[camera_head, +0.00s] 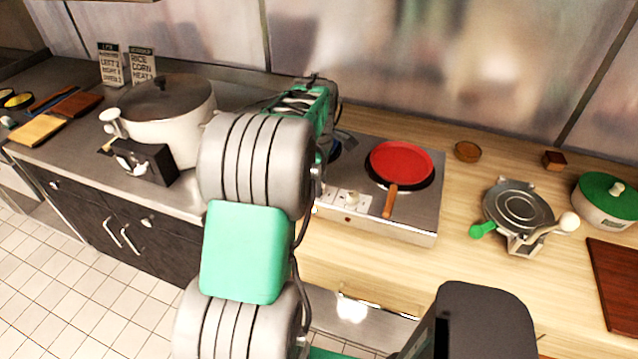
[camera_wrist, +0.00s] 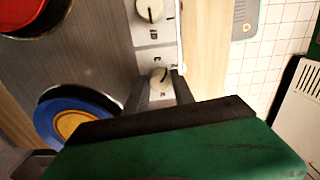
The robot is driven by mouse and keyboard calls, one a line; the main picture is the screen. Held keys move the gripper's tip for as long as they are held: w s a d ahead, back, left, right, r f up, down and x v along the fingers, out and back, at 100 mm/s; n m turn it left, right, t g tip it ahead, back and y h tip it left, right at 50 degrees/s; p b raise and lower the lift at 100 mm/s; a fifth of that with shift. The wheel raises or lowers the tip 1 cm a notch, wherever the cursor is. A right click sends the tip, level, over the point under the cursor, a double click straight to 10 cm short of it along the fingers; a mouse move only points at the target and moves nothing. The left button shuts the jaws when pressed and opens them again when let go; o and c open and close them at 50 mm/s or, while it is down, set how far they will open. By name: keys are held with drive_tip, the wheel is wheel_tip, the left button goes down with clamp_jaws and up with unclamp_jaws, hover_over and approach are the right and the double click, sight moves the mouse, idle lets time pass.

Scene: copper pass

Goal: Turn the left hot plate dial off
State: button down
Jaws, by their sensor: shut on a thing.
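The hot plate (camera_head: 414,218) is a steel unit with two burners on the wooden counter. In the wrist view its front panel (camera_wrist: 152,58) carries two cream dials. The right dial (camera_wrist: 150,9) is untouched at the top, and it also shows in the head view (camera_head: 349,198). The left dial (camera_wrist: 160,76) sits between the fingertips of my gripper (camera_wrist: 160,90), which is shut on it. A dark mark shows on this dial, tilted in the picture. In the head view my arm hides the gripper and the left dial.
A red pan (camera_head: 401,161) rests on the right burner, its handle jutting forward. A blue dish with an orange middle (camera_wrist: 72,122) is on the left burner. A large lidded pot (camera_head: 168,128) stands left of my arm. A waffle-iron-like appliance (camera_head: 518,205) stands right.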

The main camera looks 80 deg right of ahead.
drive_tip(key=m, duration=0.7)
drive_tip(key=shift+b, duration=0.4)
drive_tip(key=m, duration=0.4)
drive_tip(key=shift+d, duration=0.1)
drive_tip(key=m, duration=0.3)
drive_tip(key=shift+r+m+b, duration=0.1)
drive_tip(key=shift+m+b, duration=0.2)
drive_tip(key=m, duration=0.3)
drive_tip(key=shift+m, duration=0.3)
drive_tip(key=m, duration=0.3)
drive_tip(key=shift+m, duration=0.3)
drive_tip(key=m, duration=0.6)
drive_tip(key=shift+b, duration=0.3)
drive_tip(key=c, duration=1.1)
unclamp_jaws()
